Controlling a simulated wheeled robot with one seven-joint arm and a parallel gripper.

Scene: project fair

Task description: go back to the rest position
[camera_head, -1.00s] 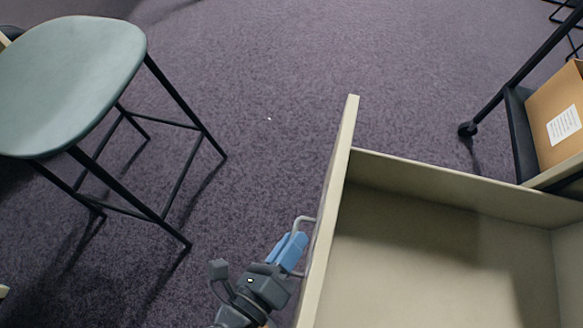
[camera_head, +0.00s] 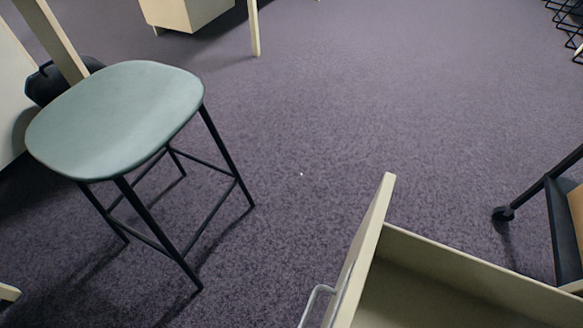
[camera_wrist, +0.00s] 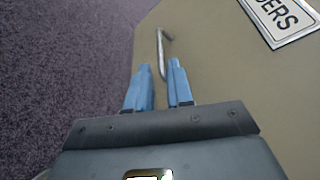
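My gripper (camera_wrist: 159,80) shows in the wrist view with its two blue fingers apart and nothing held between them. A metal bar handle (camera_wrist: 161,50) on the drawer front lies just beyond the fingertips, apart from them as far as I can tell. The handle also shows at the bottom of the head view (camera_head: 318,296). The open, pale drawer (camera_head: 440,268) stands at the lower right of the head view, and the part of its inside in view is empty. My gripper is outside the head view.
A green-grey stool (camera_head: 115,118) with black legs stands at the left. A dark wheeled rack (camera_head: 562,225) is at the right edge. A pale cabinet (camera_head: 185,10) is at the top. Purple carpet (camera_head: 370,100) lies clear in the middle. The drawer front bears a label (camera_wrist: 285,17).

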